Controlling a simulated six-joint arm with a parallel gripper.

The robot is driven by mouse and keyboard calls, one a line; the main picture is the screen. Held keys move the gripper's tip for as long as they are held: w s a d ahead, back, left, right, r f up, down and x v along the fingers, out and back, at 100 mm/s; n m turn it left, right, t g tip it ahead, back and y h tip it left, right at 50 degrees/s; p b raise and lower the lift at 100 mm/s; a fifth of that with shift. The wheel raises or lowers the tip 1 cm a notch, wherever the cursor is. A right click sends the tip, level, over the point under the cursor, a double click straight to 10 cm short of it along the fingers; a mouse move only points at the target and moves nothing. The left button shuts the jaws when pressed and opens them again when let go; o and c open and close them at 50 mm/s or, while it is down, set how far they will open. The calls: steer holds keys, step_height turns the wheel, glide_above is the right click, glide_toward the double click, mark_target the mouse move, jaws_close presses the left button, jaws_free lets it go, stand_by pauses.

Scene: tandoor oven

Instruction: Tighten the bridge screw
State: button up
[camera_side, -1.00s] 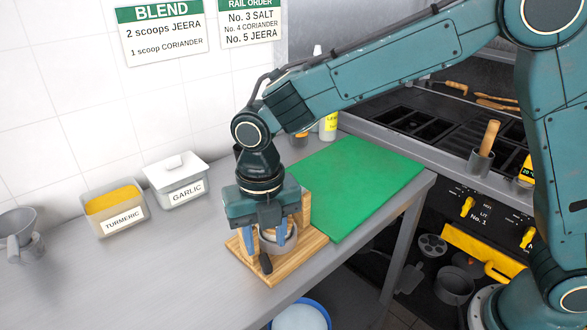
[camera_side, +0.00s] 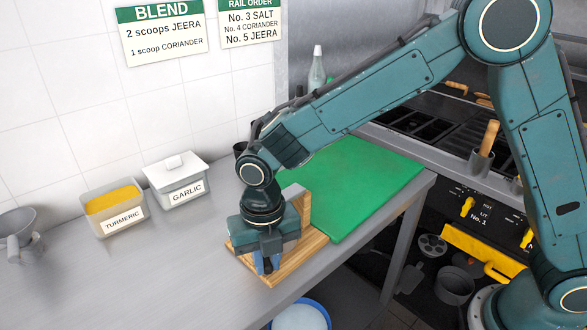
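My gripper (camera_side: 267,265) is low over a wooden board (camera_side: 303,258) at the counter's front edge, pointing down. Its body covers most of what stands on the board, and only short blue parts of the fingers show beneath it. I cannot tell how far apart the fingers are or whether they touch anything. A wooden upright (camera_side: 305,208) rises from the board just behind my gripper. The bridge screw cannot be made out; the gripper hides that area.
A green mat (camera_side: 365,180) lies right of the board. The turmeric tub (camera_side: 117,210) and lidded garlic tub (camera_side: 177,183) stand left along the wall, with a grey cup-like item (camera_side: 18,240) farther left. The counter's left front is clear. A blue-rimmed bucket (camera_side: 300,316) is below.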

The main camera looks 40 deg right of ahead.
jaws_close()
steer(key=shift+a+m, duration=0.15)
steer(key=shift+m, duration=1.35)
steer(key=o, duration=0.7)
jaws_free()
steer(key=shift+r, duration=0.15)
